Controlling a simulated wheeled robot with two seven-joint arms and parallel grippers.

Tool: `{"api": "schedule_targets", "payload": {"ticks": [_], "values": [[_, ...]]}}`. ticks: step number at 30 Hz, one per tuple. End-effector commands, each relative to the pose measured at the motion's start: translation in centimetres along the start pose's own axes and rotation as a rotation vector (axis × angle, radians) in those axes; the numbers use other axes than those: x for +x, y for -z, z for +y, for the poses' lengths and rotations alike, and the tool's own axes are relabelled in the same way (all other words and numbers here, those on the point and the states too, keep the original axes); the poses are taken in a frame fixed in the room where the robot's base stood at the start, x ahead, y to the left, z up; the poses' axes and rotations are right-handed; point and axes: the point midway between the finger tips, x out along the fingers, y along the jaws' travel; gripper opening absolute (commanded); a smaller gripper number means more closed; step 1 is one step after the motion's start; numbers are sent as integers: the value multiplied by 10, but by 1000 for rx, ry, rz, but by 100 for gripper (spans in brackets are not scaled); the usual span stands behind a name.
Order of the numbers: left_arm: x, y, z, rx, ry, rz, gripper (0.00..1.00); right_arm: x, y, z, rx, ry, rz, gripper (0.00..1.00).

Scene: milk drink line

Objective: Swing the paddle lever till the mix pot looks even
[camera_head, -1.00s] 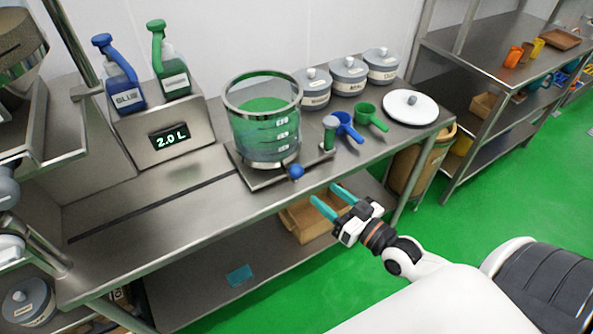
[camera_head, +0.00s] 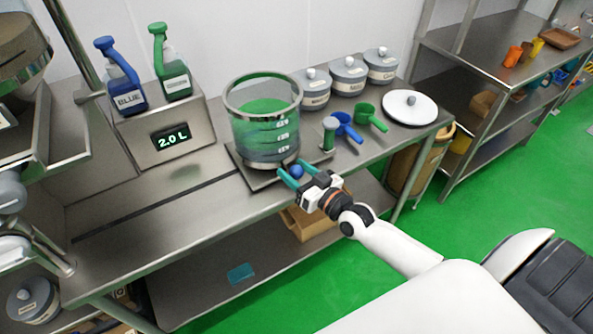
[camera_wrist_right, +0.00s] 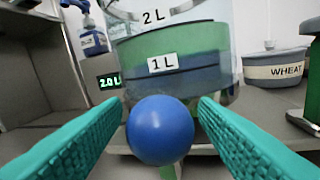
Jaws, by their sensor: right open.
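The mix pot (camera_head: 264,128) is a clear vessel on a metal base on the table. In the right wrist view the mix pot (camera_wrist_right: 175,55) shows a green band above a darker blue band, near the 1 L mark. The paddle lever's blue ball knob (camera_head: 296,171) sticks out at the pot's front. My right gripper (camera_head: 291,174) is open, its teal fingers on either side of the knob. In the right wrist view the blue knob (camera_wrist_right: 160,130) sits between the fingertips, with a gap at the right finger; contact at the left finger is unclear. My left gripper is not in view.
Lidded grey pots (camera_head: 348,77) line the back. Blue (camera_head: 122,80) and green (camera_head: 171,68) bottles stand above a 2.0 L display (camera_head: 171,140). The table's left front is clear.

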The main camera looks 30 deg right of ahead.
Motion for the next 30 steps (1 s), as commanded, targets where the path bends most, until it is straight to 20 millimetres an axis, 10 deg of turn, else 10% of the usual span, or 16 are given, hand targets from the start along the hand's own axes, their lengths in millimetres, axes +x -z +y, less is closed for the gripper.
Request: {"api": "schedule_targets", "payload": {"ticks": [11,30], "values": [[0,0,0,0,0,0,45,0,0,0,0,0,0,0],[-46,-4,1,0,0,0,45,6,-2,25,11,153,-30,0]]}}
